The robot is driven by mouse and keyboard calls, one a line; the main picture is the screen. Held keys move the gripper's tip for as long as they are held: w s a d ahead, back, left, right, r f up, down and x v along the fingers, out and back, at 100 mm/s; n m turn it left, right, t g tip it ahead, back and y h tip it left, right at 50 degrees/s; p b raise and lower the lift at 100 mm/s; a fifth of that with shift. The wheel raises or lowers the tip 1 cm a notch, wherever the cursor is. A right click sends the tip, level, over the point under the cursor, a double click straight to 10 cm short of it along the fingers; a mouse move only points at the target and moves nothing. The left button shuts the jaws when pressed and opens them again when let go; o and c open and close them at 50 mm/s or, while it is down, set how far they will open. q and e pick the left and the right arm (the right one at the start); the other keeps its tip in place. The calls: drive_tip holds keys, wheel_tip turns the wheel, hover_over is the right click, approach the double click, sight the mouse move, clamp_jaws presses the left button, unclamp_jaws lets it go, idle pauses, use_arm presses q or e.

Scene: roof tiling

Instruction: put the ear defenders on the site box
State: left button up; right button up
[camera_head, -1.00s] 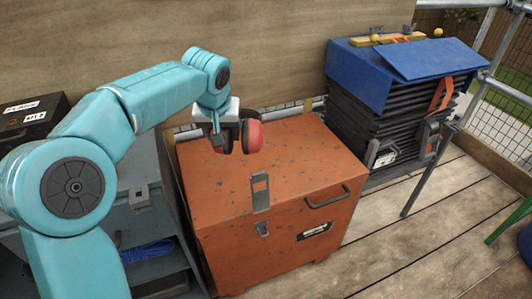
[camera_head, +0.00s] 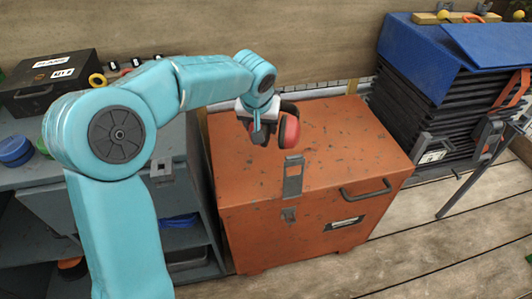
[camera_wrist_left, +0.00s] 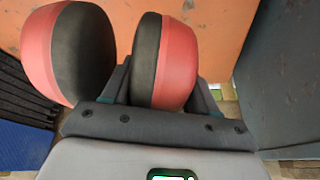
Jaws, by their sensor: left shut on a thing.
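The ear defenders (camera_head: 291,129), red and black, are held in my left gripper (camera_head: 262,132). In the left wrist view the ear defenders (camera_wrist_left: 180,62) show two cups, and the left gripper's fingers (camera_wrist_left: 150,90) are closed around one of them. The site box (camera_head: 345,150) is an orange, scuffed metal chest with a latch and a handle on its front. In the head view the ear defenders are over the left part of its lid. I cannot tell whether they touch the lid. My right gripper is not in view.
A grey shelf unit (camera_head: 190,205) stands left of the site box, with a black case (camera_head: 45,85) on top. A stack of black slabs under a blue cover (camera_head: 425,65) stands to the right. The right part of the box lid is clear.

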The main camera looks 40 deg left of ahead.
use_arm(q)
wheel_tip(320, 180, down, 10)
drive_tip(key=b, duration=0.2)
drive_tip(key=shift+b, duration=0.3)
drive_tip(key=shift+r, duration=0.15)
drive_tip(key=shift+f, duration=0.2)
drive_tip(key=o, duration=1.2)
